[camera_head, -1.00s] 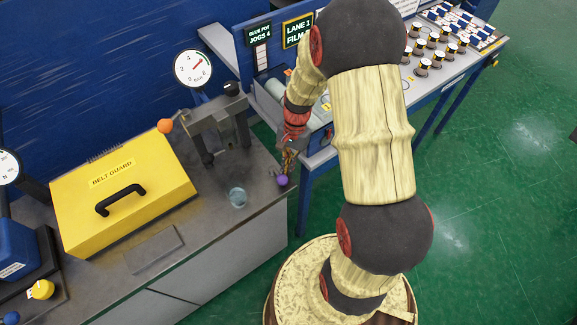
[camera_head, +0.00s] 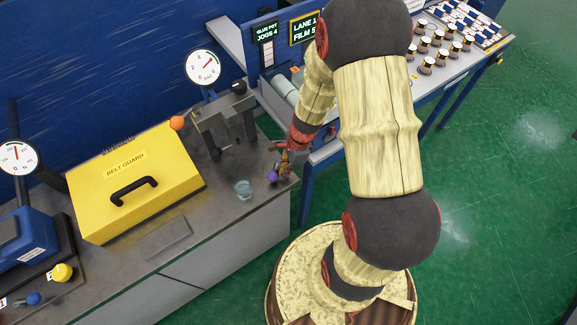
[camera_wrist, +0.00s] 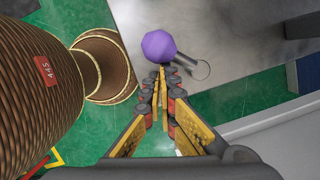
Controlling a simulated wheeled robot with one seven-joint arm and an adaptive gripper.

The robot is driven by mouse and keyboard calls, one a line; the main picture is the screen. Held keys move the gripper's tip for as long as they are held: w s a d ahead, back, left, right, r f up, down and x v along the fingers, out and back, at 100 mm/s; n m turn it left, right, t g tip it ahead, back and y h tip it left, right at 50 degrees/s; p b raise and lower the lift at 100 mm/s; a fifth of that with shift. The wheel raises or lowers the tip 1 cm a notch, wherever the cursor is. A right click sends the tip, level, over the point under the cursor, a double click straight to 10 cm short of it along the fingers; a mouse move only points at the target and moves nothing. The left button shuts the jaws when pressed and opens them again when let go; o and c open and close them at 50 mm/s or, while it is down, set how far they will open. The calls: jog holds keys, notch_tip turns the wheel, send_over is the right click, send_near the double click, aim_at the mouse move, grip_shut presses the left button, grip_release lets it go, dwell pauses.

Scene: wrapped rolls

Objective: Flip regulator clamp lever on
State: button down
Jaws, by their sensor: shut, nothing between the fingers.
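My gripper (camera_head: 286,168) is low over the right front corner of the grey bench top (camera_head: 215,215). Its fingers are shut and empty in the wrist view (camera_wrist: 161,75). A purple ball (camera_wrist: 159,46) with a metal ring beside it is just beyond the fingertips; I cannot tell whether they touch it. The purple ball also shows in the head view (camera_head: 272,177), next to the gripper. A grey clamp-like frame (camera_head: 225,120) with an orange ball knob (camera_head: 177,123) stands behind, near a round gauge (camera_head: 204,68). I cannot tell which part is the regulator clamp lever.
A yellow belt guard (camera_head: 140,180) fills the bench middle. A small clear cup (camera_head: 243,189) stands left of the gripper. A blue device (camera_head: 22,238), a second gauge (camera_head: 18,157) and a yellow knob (camera_head: 62,272) are at far left. A blue table with several spools (camera_head: 440,52) stands behind the arm.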

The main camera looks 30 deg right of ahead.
jog(key=a+m, duration=0.1)
jog(key=m, duration=0.1)
jog(key=shift+w+a+m+p, duration=0.1)
jog(key=shift+a+m+p, duration=0.1)
jog(key=shift+m+p, duration=0.15)
jog(key=shift+a, duration=0.3)
jog(key=shift+r+p, duration=0.1)
jog(key=shift+p, duration=0.2)
jog(key=p+v, duration=0.9)
jog(key=shift+s+r, duration=0.25)
jog(key=shift+r, duration=0.15)
dwell(0.5)
